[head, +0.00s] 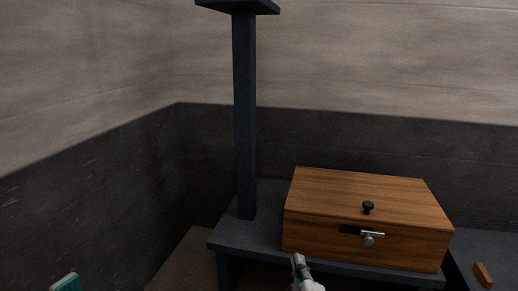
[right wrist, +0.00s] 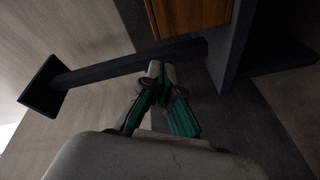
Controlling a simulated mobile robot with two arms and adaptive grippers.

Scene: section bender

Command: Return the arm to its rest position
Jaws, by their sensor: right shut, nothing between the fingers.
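My right gripper (head: 298,261) shows at the bottom middle of the head view, in front of the dark bench's edge and below the wooden box (head: 340,190). Its fingers come together with nothing between them; the closed fingertips (right wrist: 160,70) also show in the right wrist view, apart from the box (right wrist: 185,14). A small teal piece (head: 66,283) at the bottom left edge of the head view looks like part of my left gripper; its fingers cannot be made out.
The box has a black knob (head: 368,207) on its lid and a metal latch (head: 370,237) in front. It sits on the dark bench (head: 235,236) beside a tall post (head: 244,120). A small orange-brown block (head: 483,273) lies at the right. Walls close off the back and left.

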